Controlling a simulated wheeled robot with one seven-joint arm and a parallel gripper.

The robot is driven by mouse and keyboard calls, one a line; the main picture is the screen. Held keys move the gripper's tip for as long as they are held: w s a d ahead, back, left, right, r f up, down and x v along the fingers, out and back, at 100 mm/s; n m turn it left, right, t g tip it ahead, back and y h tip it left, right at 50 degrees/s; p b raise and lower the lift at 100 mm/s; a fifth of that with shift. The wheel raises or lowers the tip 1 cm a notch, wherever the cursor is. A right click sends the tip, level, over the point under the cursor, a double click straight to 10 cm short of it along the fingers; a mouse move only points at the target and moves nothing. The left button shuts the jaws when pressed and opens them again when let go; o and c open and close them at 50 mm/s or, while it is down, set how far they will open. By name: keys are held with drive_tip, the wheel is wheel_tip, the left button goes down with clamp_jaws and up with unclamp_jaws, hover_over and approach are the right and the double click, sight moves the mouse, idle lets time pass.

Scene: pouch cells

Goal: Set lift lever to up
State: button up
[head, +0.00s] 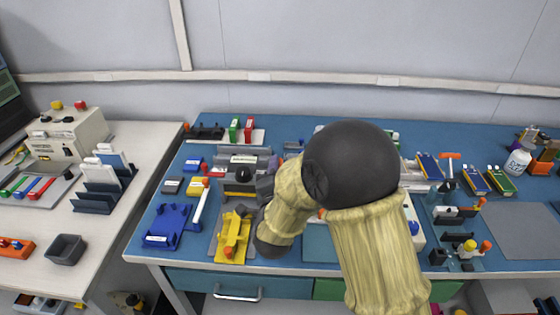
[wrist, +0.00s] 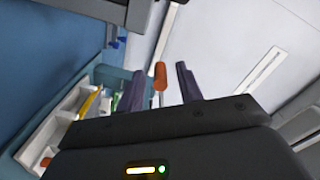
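In the wrist view, an orange knob (wrist: 160,75) on a thin pale shaft shows between my two dark fingers. My gripper (wrist: 159,82) is open around it, with a gap on both sides; I cannot tell how deep the knob sits between the fingers. In the head view, my arm comes in from the lower right and its dark end is over the left part of the blue bench, its fingertips hard to make out. A white lever with a red knob (head: 206,182) and a yellow fixture with an orange knob (head: 233,233) are near it. I cannot tell which is the lift lever.
A blue fixture (head: 168,226) is left of the yellow one. A grey device (head: 247,160) with rollers stands behind. My arm hides the middle of the bench.

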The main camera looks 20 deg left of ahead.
sight(280, 160)
drive_tip(key=shift+x, duration=1.7)
clamp_jaws()
drive_tip(key=shift+m+b, duration=0.4)
drive_tip(key=shift+b, duration=0.05)
drive_tip(key=shift+a+r+m+b, duration=0.15)
drive_tip(key=shift+r+m+b, duration=0.2)
drive_tip(key=shift+b, duration=0.35)
drive_tip(key=r+m+b, duration=0.1)
drive_tip(key=m+b, duration=0.1)
drive_tip(key=shift+s+r+b, duration=0.1)
drive_tip(key=shift+b, duration=0.3)
wheel_tip(280, 160, up, 2)
drive_tip(key=m+b, duration=0.3)
drive_tip(key=shift+b, duration=0.3)
drive_tip(key=shift+r+m+b, duration=0.7)
drive_tip(key=shift+r+m, duration=0.05)
drive_tip(key=shift+m, duration=0.1)
